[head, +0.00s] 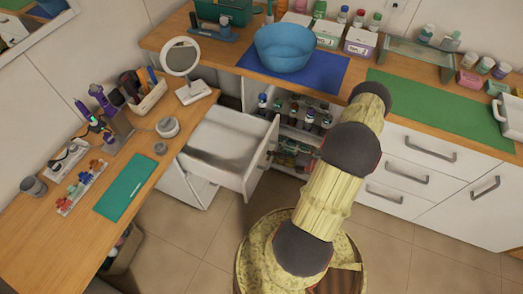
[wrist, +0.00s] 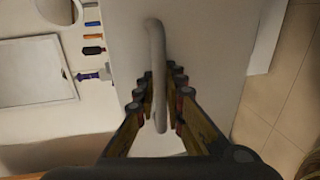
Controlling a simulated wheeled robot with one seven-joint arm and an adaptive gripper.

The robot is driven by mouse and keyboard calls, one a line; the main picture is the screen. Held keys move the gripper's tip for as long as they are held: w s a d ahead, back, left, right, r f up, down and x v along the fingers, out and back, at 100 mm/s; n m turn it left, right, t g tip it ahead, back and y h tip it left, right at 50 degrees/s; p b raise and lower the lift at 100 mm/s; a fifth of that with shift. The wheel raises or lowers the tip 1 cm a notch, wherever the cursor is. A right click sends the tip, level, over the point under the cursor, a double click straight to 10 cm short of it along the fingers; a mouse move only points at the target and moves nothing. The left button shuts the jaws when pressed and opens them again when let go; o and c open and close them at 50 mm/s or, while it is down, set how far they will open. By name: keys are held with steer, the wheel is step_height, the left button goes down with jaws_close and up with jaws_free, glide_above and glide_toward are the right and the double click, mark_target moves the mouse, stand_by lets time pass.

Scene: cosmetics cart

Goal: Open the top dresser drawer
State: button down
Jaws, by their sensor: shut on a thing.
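In the wrist view, my gripper (wrist: 163,95) has its fingers on both sides of a pale bar handle (wrist: 157,70) and is shut on it. The handle stands out from a plain light front panel (wrist: 215,50). In the head view, a white drawer (head: 225,150) under the left counter is pulled out, and its inside looks empty. My arm crosses the picture at right of centre, and my gripper cannot be seen there. I cannot tell from the head view which handle is held.
A round mirror (head: 181,58) stands on the left wooden counter (head: 135,205). Shelves with bottles (head: 300,113) are in the corner. A blue bowl (head: 284,47) sits on the back counter. White drawers (head: 420,155) are to the right. Tiled floor (head: 185,255) is clear below the open drawer.

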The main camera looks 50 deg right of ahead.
steer(key=shift+s+d, duration=0.2)
steer(key=shift+s, duration=0.5)
steer(key=c, duration=1.9)
jaws_free()
steer(key=v, duration=1.2)
